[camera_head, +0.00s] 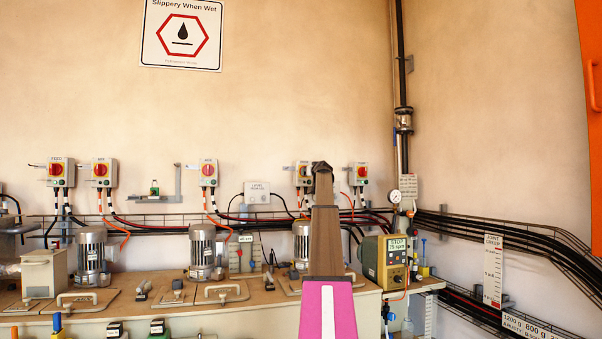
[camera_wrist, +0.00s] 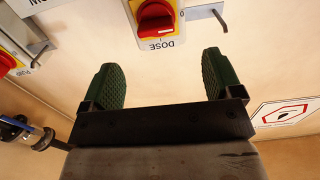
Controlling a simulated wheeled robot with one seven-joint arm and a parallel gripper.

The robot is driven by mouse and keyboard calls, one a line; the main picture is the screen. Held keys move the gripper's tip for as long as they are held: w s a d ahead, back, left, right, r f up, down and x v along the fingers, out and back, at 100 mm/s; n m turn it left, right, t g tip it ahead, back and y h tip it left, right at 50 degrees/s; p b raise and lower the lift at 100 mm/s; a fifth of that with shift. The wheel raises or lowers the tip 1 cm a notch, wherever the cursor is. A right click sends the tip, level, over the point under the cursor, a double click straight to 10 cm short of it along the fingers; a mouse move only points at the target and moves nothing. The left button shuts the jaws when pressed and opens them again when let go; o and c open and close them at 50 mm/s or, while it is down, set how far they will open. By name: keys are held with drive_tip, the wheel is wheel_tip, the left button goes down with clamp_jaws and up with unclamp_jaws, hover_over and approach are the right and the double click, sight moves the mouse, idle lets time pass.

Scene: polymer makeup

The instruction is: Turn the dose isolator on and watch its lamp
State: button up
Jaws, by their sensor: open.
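The dose isolator (camera_wrist: 140,41) is at the top of the wrist view, upside down and cut by the edge. It has a red rotary knob (camera_wrist: 156,18) on a yellow plate, with the label DOSE and a 0 beside the knob. The knob's grip lies roughly sideways in the picture. My gripper (camera_wrist: 160,62) is open and empty, its green fingers spread below the isolator and apart from the knob. No lamp shows clearly. In the head view my arm partly hides an isolator (camera_head: 300,174) on the wall, whose label I cannot read.
Other red-knobbed isolators (camera_head: 56,171) line the wall, one close beside the dose isolator. A grey hook or bar (camera_wrist: 206,11) sticks out beside it. Cables run below. The bench (camera_head: 250,312) carries motors (camera_head: 202,248) and a dosing pump (camera_head: 388,262).

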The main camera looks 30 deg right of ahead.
drive_tip(key=x, duration=0.3)
drive_tip(key=r+x, duration=0.1)
drive_tip(key=x, duration=0.3)
drive_tip(key=d+x, duration=0.1)
drive_tip(key=x, duration=0.3)
drive_tip(key=shift+r, duration=0.25)
drive_tip(key=shift+a, duration=0.1)
drive_tip(key=shift+c, duration=0.3)
drive_tip(key=c, duration=0.9)
